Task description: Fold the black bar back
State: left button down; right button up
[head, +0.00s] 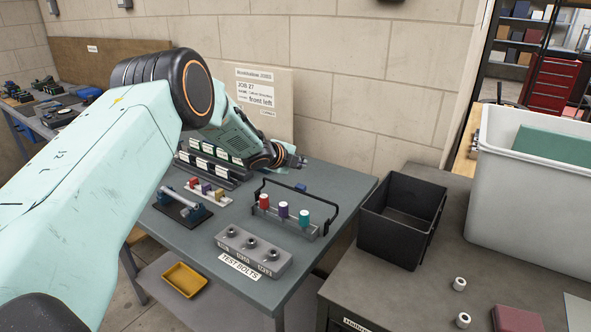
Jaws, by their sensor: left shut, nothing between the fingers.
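The black bar (312,196) is a thin U-shaped handle on the rack (290,221) of coloured bolts on the grey table. It stands up from the rack's ends, its top running behind the red, purple and teal bolts; its exact tilt is hard to judge. My left gripper (301,160) is shut and empty, beyond the bar near the back of the table. It looks apart from the bar, and its fingertips are small in the picture. My right gripper is not in view.
A grey block labelled TEST BOLTS (252,250) sits in front of the rack. A stand with a pale bar (183,206) and labelled racks (213,160) are to the left. A black bin (400,217) stands on the right bench. A job board (265,105) leans at the wall.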

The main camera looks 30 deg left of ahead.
pick_arm(q)
notch_tip(320, 180, up, 9)
jog(key=p, duration=0.1)
jog(key=shift+s+d+f+p, duration=0.15)
jog(key=shift+d+f+p, duration=0.05)
jog(key=shift+d+p, duration=0.15)
jog(key=shift+a, duration=0.1)
